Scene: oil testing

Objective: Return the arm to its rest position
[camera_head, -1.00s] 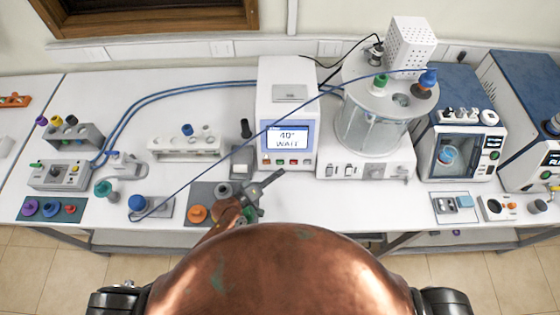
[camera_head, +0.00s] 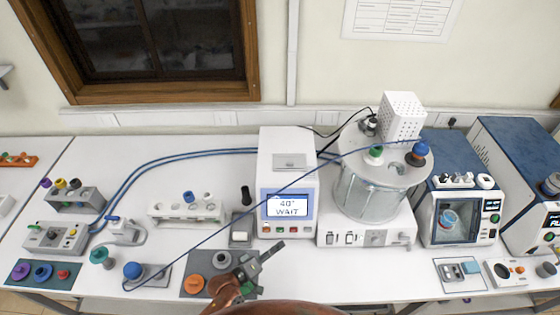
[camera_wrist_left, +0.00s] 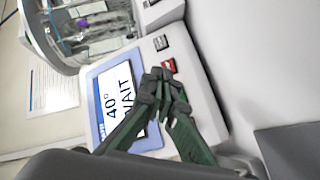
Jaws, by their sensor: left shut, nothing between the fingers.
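My left gripper (camera_head: 272,251) is low in the middle of the head view, at the end of my copper-coloured arm. It is in front of the white heater unit (camera_head: 267,175), whose screen reads "40° WAIT". Its dark green fingers also show in the left wrist view (camera_wrist_left: 164,82), with their tips together and nothing between them. In that view the fingers overlap the screen (camera_wrist_left: 115,103); whether they touch the unit cannot be told. My right gripper is not in view.
A grey mat (camera_head: 190,287) with orange and grey round parts lies beside the left gripper. A glass vessel (camera_head: 366,190) stands right of the heater unit. A thin blue line crosses from the vessel to a blue knob (camera_head: 132,271). A tube rack (camera_head: 186,212) stands left.

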